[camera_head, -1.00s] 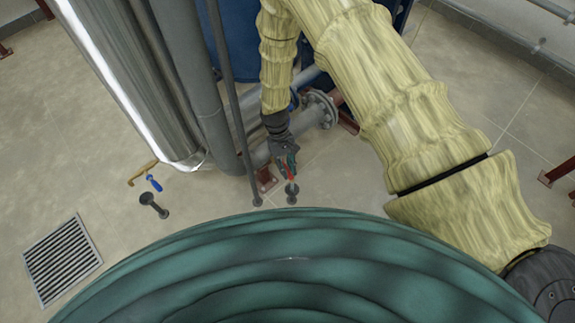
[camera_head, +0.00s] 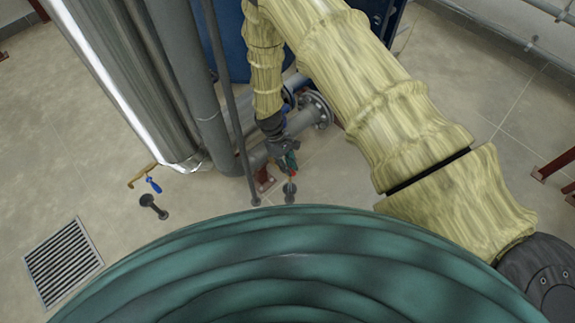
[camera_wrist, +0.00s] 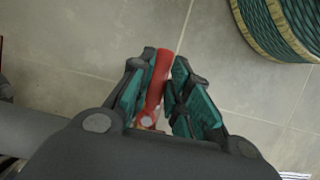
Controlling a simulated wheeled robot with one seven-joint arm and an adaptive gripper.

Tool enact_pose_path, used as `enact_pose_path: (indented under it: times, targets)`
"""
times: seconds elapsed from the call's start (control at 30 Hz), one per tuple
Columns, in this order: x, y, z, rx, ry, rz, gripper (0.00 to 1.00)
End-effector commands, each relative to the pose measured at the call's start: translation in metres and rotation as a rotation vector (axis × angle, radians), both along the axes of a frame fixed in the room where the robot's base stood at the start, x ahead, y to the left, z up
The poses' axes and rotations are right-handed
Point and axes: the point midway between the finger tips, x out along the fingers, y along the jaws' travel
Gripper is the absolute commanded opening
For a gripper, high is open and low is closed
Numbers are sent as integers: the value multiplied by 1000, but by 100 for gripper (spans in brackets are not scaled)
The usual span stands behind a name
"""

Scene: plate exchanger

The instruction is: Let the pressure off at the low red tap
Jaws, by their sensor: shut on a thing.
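The low red tap shows as a red lever (camera_wrist: 158,82) in the wrist view, lying between my finger pads, with a small pale metal part at its lower end. My gripper (camera_wrist: 162,75) is shut on this lever. In the head view my gripper (camera_head: 288,164) is low down beside the grey pipework, just above a short dark floor stub (camera_head: 289,190). Only a small bit of the red lever (camera_head: 292,175) shows there. The tap's body is mostly hidden by the gripper.
A blue-handled tap (camera_head: 153,184) hangs below the shiny cylinder (camera_head: 130,85) at left. A dark stub (camera_head: 153,206) and a floor grate (camera_head: 62,262) are near it. Grey flanged pipes (camera_head: 300,122) run behind my gripper. A large green ribbed surface (camera_head: 290,270) fills the foreground.

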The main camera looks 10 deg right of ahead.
Motion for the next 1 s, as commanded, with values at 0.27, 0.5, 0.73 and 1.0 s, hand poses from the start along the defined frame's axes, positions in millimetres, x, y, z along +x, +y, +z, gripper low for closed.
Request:
enact_pose_path:
  times: [0.27, 0.5, 0.73, 1.0]
  targets:
    - [1, 0, 0, 0, -2, 0, 40]
    - [1, 0, 0, 0, -1, 0, 40]
    - [7, 3, 15, 1, -4, 1, 40]
    - [21, 12, 57, 1, -3, 1, 40]
